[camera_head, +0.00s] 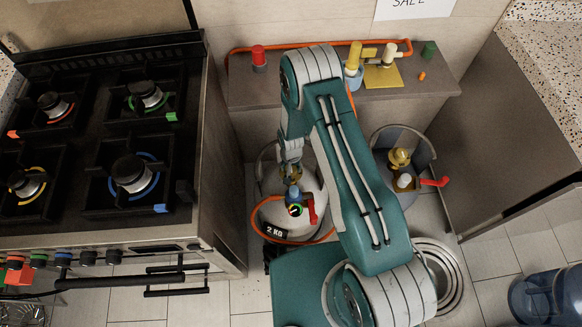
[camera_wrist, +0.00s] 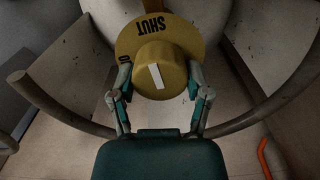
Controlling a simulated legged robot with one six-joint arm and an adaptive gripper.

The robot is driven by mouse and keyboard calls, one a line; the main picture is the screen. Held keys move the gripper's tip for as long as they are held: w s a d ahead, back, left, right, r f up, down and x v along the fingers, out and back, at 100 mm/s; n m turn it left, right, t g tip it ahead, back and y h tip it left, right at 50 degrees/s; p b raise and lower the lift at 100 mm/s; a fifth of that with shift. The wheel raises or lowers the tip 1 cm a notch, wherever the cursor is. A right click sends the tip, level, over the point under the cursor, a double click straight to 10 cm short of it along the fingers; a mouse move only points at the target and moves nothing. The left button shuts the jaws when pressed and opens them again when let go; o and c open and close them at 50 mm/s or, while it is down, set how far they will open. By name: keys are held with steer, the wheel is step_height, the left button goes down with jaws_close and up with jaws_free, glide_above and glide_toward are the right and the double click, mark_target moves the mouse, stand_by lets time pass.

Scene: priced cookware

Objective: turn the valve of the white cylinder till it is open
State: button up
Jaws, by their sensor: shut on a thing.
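The white cylinder (camera_head: 318,190), tagged 2 KG, stands on the floor between the stove and a grey cylinder. Its valve is a round yellow knob (camera_wrist: 163,62) with a white line, above a yellow disc (camera_wrist: 128,38) lettered SHUT, upside down in the wrist view. Another word on the disc's left is mostly hidden by the knob and a finger. The white line runs nearly up and down the picture, its upper end leaning slightly left towards SHUT. My gripper (camera_wrist: 160,82) is shut on the knob, one finger on each side. In the head view my gripper (camera_head: 291,168) is above the cylinder, partly hiding the valve.
A stove (camera_head: 100,150) stands close on the left. A grey cylinder (camera_head: 408,205) with a brass valve and red lever is on the right. A counter (camera_head: 300,95) with an orange hose is behind. A blue water bottle (camera_head: 545,297) lies at the lower right.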

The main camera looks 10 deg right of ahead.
steer(key=n, duration=0.3)
steer(key=shift+n, duration=0.4)
steer(key=n, duration=0.4)
steer(key=shift+s+a+f+n, duration=0.1)
steer(key=shift+n, duration=0.2)
steer(key=n, duration=0.3)
steer(key=shift+n, duration=2.1)
steer(key=o, duration=1.2)
steer(key=shift+c, duration=0.2)
